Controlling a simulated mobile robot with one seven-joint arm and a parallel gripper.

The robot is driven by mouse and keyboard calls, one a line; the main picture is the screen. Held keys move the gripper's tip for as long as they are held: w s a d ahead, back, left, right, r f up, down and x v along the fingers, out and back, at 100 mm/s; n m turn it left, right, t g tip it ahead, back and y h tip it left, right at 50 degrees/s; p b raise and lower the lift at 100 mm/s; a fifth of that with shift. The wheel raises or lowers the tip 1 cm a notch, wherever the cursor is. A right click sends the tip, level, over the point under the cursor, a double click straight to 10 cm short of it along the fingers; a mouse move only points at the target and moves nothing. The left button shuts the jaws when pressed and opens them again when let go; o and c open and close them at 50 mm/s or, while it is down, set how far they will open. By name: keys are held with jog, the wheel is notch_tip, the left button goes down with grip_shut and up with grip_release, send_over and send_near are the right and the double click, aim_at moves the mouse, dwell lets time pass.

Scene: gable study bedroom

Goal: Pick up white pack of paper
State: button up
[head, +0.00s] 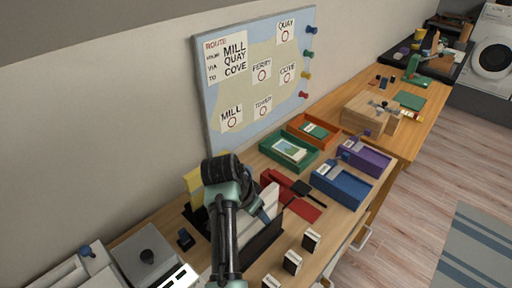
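A white upright slab (254,228) stands in a dark holder (262,244) on the near desk, right beside my arm. It may be the white pack of paper; I cannot tell for certain. My arm rises from the bottom of the head view and bends over at the slab.
Small black-and-white boxes (311,240) stand along the desk's front. A red tray (300,199), green tray (289,151), orange tray (314,130), blue tray (342,186) and purple tray (365,158) fill the middle. A map board (258,80) leans behind.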

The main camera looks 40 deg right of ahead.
grip_shut()
dwell(1.3)
